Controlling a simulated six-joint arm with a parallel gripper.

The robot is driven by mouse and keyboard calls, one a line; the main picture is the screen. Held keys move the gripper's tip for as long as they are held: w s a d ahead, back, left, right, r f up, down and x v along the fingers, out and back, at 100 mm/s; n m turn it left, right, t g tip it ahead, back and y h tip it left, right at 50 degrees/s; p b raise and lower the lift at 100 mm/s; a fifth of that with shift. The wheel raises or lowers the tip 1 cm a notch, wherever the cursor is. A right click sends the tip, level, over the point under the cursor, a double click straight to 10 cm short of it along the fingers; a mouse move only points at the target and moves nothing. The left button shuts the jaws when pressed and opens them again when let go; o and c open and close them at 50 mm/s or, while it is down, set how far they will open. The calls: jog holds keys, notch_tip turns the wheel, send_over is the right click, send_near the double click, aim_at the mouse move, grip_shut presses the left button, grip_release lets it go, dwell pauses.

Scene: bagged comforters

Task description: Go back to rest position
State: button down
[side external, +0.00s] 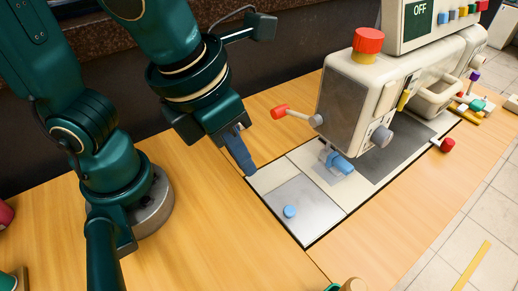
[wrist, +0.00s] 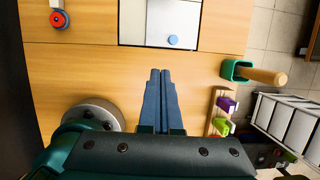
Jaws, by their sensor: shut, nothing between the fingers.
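My gripper (side external: 246,170) is shut and empty, pointing down above the wooden table (side external: 190,220) just left of the machine's plate. In the wrist view my gripper (wrist: 160,74) shows its two blue-grey fingers pressed together over bare wood, short of the plate. The cream machine (side external: 345,105) has a red top knob (side external: 368,40) and a side lever with a red handle (side external: 281,111). Its screen (side external: 419,20) reads OFF. A small blue disc (side external: 289,211) rests on the grey metal plate (side external: 310,199); the disc also shows in the wrist view (wrist: 173,40). No comforter or bag is visible.
A dark wall (side external: 120,95) stands behind the table. In the wrist view, a green holder with a wooden handle (wrist: 262,75), a wooden rack with purple and green pieces (wrist: 212,110) and a white divided tray (wrist: 285,118) lie at the right. The table's middle is clear.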

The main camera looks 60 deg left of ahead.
jog(key=a+r+m+t, duration=0.1)
jog(key=a+m, duration=0.4)
jog(key=m, duration=1.3)
jog(key=a+m+t, duration=0.1)
jog(key=a+m, duration=0.4)
jog(key=m, duration=1.2)
jog(key=shift+w+a+r+m+y, duration=0.25)
jog(key=shift+r+m+y, duration=0.05)
jog(key=shift+r+m, duration=0.1)
